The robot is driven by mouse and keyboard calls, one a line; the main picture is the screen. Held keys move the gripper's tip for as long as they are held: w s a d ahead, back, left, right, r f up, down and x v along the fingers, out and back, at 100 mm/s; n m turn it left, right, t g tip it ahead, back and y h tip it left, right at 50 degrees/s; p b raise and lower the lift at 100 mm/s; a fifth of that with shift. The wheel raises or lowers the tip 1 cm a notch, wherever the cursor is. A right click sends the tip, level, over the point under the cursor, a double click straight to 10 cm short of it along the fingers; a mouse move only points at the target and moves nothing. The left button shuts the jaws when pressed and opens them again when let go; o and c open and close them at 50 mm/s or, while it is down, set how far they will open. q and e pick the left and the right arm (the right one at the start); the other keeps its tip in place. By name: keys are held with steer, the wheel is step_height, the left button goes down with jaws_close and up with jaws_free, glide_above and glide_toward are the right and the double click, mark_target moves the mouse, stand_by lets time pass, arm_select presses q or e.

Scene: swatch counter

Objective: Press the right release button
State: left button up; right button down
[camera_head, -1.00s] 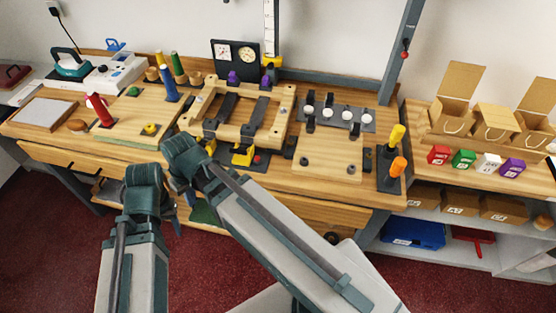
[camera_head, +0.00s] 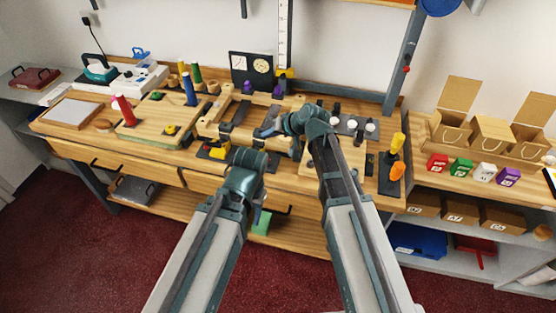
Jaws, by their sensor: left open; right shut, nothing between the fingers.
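The wooden frame fixture (camera_head: 212,122) stands mid-bench, with dark bars across it. A yellow clamp piece (camera_head: 219,149) on a black base shows at its front left. I cannot make out a release button there; the red round button is hidden. My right gripper (camera_head: 268,128) is shut and empty, over the right part of the fixture. I cannot tell whether it touches anything. My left gripper (camera_head: 258,202) is open, low before the bench's front edge, largely hidden by its own wrist.
A strip with white knobs (camera_head: 370,127) is right of my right gripper. Yellow (camera_head: 397,142) and orange handles (camera_head: 397,172) stand at the bench's right end.

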steer(key=shift+f, duration=0.15)
steer(key=b, duration=0.9)
glide_above(269, 163)
step_height(269, 163, down, 9)
steer(key=shift+w+d+r, duration=0.1)
steer(key=shift+r, duration=0.1)
stand_by(1.6)
steer(key=shift+f+b, duration=0.35)
steer(key=shift+f, duration=0.05)
steer(key=shift+f+b, duration=0.55)
stand_by(0.6)
steer(key=shift+r, duration=0.1)
steer(key=shift+r+p, duration=0.9)
steer(key=shift+p, duration=0.1)
